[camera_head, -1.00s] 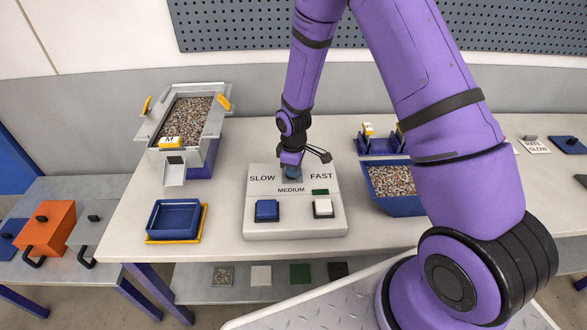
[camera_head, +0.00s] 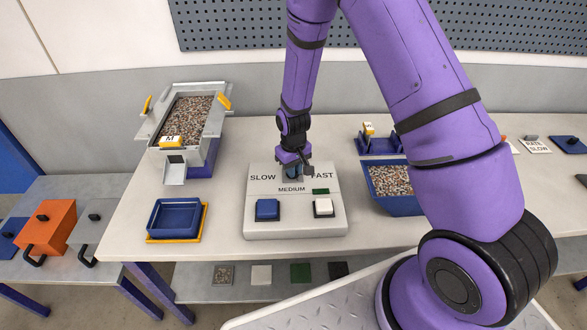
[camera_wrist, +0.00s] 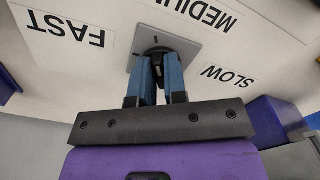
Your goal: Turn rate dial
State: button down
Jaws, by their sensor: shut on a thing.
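The control box (camera_head: 259,225) stands on the table with the labels SLOW, MEDIUM and FAST around its dial. My gripper (camera_head: 291,171) comes down on the dial from above and mostly hides it in the head view. In the wrist view, the blue fingers of my gripper (camera_wrist: 164,72) are shut on the dark rate dial (camera_wrist: 156,53), which sits on a grey square plate (camera_wrist: 185,48). FAST shows to the left, SLOW to the right and MEDIUM at the top there. Which label the dial's pointer faces is not clear.
A blue button (camera_head: 267,209), a white button (camera_head: 323,207) and a dark green display (camera_head: 320,191) are on the box. A hopper of granules (camera_head: 187,117) and an empty blue tray (camera_head: 173,219) stand left. A blue bin (camera_head: 392,190) stands close on the right.

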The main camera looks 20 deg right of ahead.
dwell(0.5)
jog(key=c, duration=1.2)
grip_release()
jog(key=shift+o, duration=0.2)
notch_tip(320, 180, up, 11)
jog(key=s+d+r+t, duration=0.1)
jog(key=s+r, duration=0.2)
jog(key=r, duration=0.5)
jog(key=s+d+r+m+t, duration=0.1)
jog(key=s+d+r, duration=0.1)
jog(key=s+r, duration=0.35)
jog(key=s+d+r+t, duration=0.1)
jog(key=s+r, duration=0.1)
jog(key=r, duration=0.8)
jog(key=s+d+r+t, duration=0.1)
jog(key=s+r, duration=0.3)
jog(key=s, duration=0.5)
jog(key=s+d+r+m+t, duration=0.1)
jog(key=s+r, duration=0.3)
jog(key=s, duration=0.5)
jog(key=shift+s+d+r+m, duration=0.25)
jog(key=shift+d+r+m, duration=0.1)
jog(key=shift+d, duration=0.2)
